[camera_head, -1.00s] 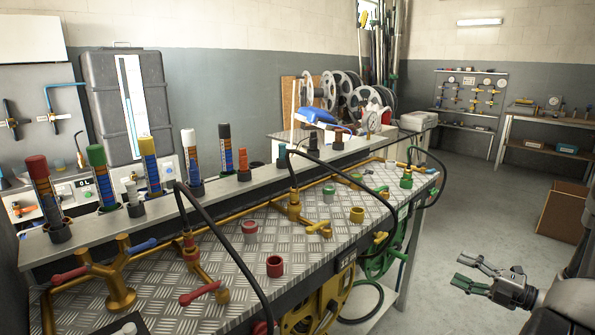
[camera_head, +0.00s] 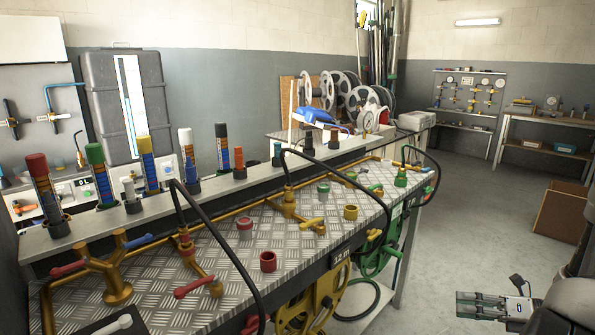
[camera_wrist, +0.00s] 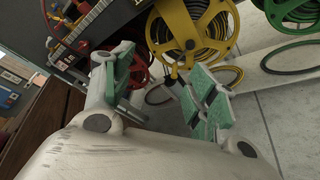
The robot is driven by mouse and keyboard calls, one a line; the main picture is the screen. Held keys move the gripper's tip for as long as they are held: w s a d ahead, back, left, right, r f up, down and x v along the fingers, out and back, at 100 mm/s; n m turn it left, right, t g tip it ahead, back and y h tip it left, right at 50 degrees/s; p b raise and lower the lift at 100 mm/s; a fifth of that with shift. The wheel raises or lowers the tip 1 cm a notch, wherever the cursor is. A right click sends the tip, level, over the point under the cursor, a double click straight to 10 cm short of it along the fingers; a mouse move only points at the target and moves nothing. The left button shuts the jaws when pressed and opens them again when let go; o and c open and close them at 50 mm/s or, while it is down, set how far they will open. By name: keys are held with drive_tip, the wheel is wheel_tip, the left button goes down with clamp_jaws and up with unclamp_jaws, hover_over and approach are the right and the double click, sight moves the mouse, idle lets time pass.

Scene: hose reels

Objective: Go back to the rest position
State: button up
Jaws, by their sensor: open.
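My gripper (camera_head: 482,305) is at the lower right of the head view, out over the grey floor and clear of the workbench (camera_head: 330,240). Its green-padded fingers are seen edge-on there. In the wrist view my gripper (camera_wrist: 160,100) has its two green-padded fingers well apart, with nothing between them. Beyond the fingers the wrist view shows a yellow hose reel (camera_wrist: 190,40), a red reel (camera_wrist: 135,70) and a green reel (camera_wrist: 292,12) under the bench.
The bench top carries valves, loose caps such as a red one (camera_head: 268,261), and black hoses (camera_head: 225,245). A brown box (camera_head: 562,212) stands on the floor at right. A shelf table (camera_head: 545,135) is at the back right. Floor between is free.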

drive_tip(key=s+r+n+g+h, duration=0.8)
drive_tip(key=s+r+n, duration=0.4)
drive_tip(key=n, duration=0.9)
drive_tip(key=a+r+n+t+h, duration=0.2)
drive_tip(key=r+n, duration=0.4)
drive_tip(key=r, duration=0.3)
drive_tip(key=s+a+r+n+t+h, duration=0.1)
drive_tip(key=a+r+n+t+h, duration=0.2)
drive_tip(key=r+n, duration=0.3)
wheel_tip(320, 180, up, 4)
drive_tip(key=shift+s+a+r+n+h, duration=0.3)
drive_tip(key=shift+a+n+h, duration=0.1)
drive_tip(key=shift+a, duration=0.25)
